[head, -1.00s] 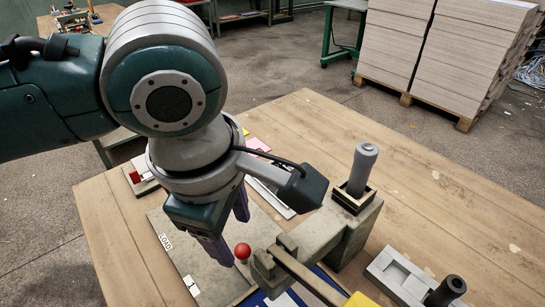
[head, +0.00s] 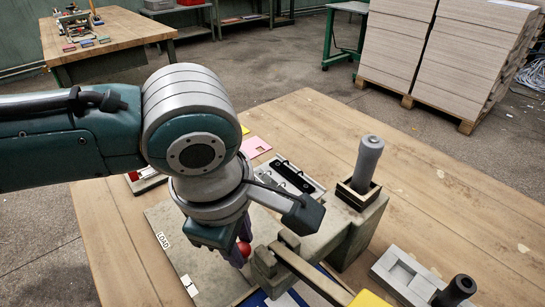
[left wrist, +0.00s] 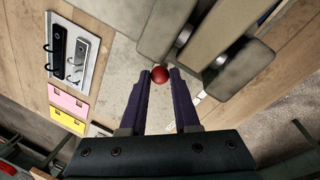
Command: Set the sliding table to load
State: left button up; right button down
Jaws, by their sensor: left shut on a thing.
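The sliding table (head: 160,214) is a flat grey plate with a LOAD label (head: 163,241) near its left edge. Its red ball knob (head: 243,249) shows beside the grey fixture block. My left gripper (head: 238,252) points down at the knob, its purple fingers around it. In the left wrist view the red knob (left wrist: 160,74) sits between the fingertips of the gripper (left wrist: 160,78), which is shut on it. What is under the knob is hidden. My right gripper is not in view.
A grey block with a black knob (head: 455,290) lies at lower right. Pink and yellow cards (left wrist: 68,100) and a hook plate (left wrist: 75,50) lie nearby.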

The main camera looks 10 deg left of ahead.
pick_arm(q)
grip_shut()
dwell(0.9)
